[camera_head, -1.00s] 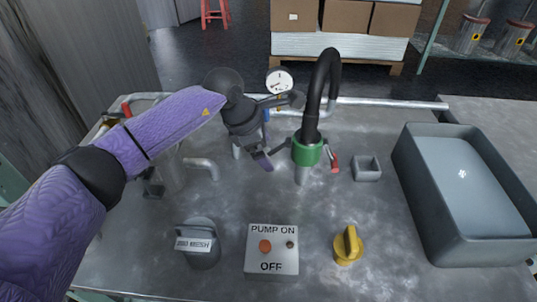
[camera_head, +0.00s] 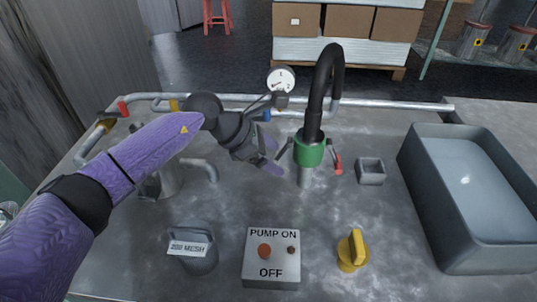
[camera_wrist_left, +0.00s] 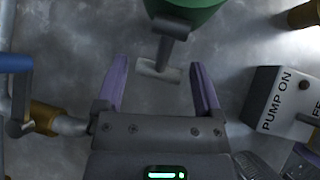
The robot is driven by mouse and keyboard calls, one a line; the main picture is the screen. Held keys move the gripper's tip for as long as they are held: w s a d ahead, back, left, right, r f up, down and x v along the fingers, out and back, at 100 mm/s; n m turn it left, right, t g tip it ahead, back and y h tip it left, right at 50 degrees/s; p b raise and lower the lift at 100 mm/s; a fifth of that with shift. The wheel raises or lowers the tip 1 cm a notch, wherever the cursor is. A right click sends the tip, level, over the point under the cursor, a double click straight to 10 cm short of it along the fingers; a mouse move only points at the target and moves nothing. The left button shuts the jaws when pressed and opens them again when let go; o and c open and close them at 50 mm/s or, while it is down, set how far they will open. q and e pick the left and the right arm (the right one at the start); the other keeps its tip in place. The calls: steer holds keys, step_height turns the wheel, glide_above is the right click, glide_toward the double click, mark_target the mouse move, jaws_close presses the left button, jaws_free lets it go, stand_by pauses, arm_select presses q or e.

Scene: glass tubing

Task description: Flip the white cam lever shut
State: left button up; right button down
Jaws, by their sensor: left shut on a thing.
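The white cam lever (camera_wrist_left: 160,72) hangs from the green coupling (camera_head: 309,150) and its pale end shows between my left gripper's two purple fingers in the wrist view. In the head view the lever (camera_head: 284,149) sticks out from the coupling's left side, angled down and left. The exact contact is hard to make out. The coupling also shows at the top of the wrist view (camera_wrist_left: 190,12). My right gripper is not in view.
A red lever (camera_head: 337,163) hangs on the coupling's right side, and a black hose (camera_head: 325,85) rises from it. A pump switch box (camera_head: 271,258), a yellow knob (camera_head: 352,250) and a grey tray (camera_head: 420,200) stand nearby. Pipes and a gauge (camera_head: 281,79) lie behind.

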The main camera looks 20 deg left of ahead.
arm_select(q)
steer(key=o, duration=0.9)
steer(key=shift+o, duration=0.5)
steer(key=shift+w, duration=0.1)
steer(key=p+v, duration=0.5)
steer(key=v, duration=0.4)
steer(key=shift+s+a+r, duration=0.15)
steer(key=shift+s+a, duration=0.15)
